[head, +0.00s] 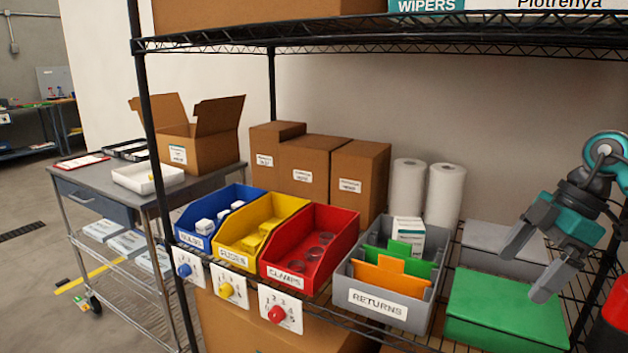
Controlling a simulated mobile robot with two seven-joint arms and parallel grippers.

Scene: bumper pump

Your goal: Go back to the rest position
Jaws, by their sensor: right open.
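My right gripper (531,270) is at the right of the head view. It is open and empty, its two fingers pointing down and left above the grey and green boxes on the shelf. The fingers appear apart from the boxes, though the exact gap is hard to tell. My left gripper is not in view.
A wire shelf holds blue (190,222), yellow (300,203) and red (345,243) bins, a grey returns bin (376,309), a green box (508,308) and a grey box (485,238). Black posts (152,130) and an upper shelf (400,38) bound the space. A cart (95,190) stands left.

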